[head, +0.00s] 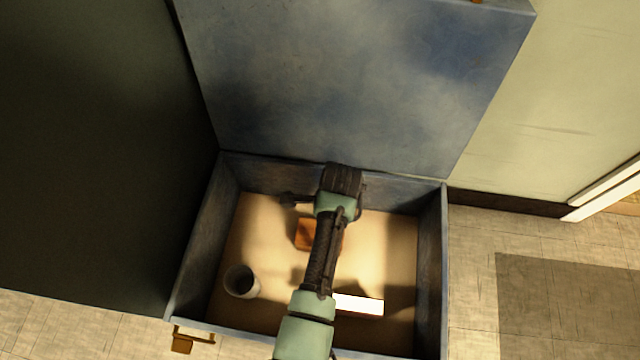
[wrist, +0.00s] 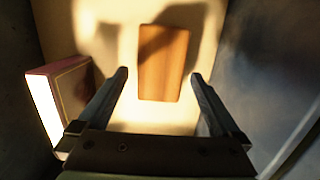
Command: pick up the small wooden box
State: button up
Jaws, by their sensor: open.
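The small wooden box (head: 304,234) lies on the pale floor of an open blue chest, partly hidden behind my arm in the head view. In the wrist view the orange-brown box (wrist: 164,50) shows whole, ahead of the fingertips and between their lines. My gripper (wrist: 159,76) is open and empty, its two fingers spread to either side of the box. The box appears apart from both fingers; how far below them it lies I cannot tell. In the head view my arm reaches over the chest and hides most of the gripper.
The chest (head: 432,270) has walls all round and a raised lid (head: 350,80) at the back. Inside, a grey cup (head: 241,282) stands at left front, and a book (head: 360,305) lies at front, its cover maroon in the wrist view (wrist: 72,90). A dark panel (head: 90,150) stands left.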

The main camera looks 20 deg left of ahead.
aim_at(305, 233)
jog(key=f+b, duration=0.4)
jog(key=f, duration=0.1)
jog(key=shift+a, duration=0.3)
jog(key=shift+r, duration=0.1)
jog(key=c, duration=1.4)
